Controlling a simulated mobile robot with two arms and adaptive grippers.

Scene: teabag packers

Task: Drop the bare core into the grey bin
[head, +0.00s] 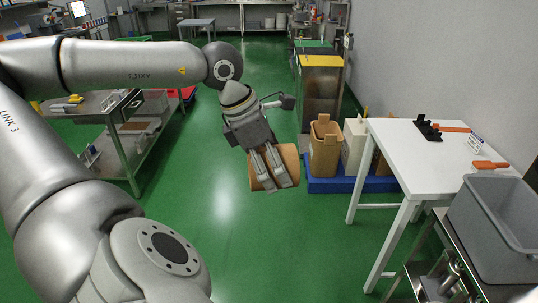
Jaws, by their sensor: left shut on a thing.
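My left gripper (275,168) is shut on the bare core (261,180), a tan-brown cylinder. It holds the core in the air over open green floor, near the middle of the head view. The fingers lie across the core and hide part of it. A grey bin (478,222) with an open top stands at the lower right, on a metal stand. The core is well to the left of this bin and apart from it. My right gripper is not in view.
A white table (405,165) stands at the right, with orange-handled tools and a black holder (428,129) on it. Tan and white containers (325,148) stand on a blue base (345,184) behind the core. A metal cart (112,128) stands at the left. The green floor between is clear.

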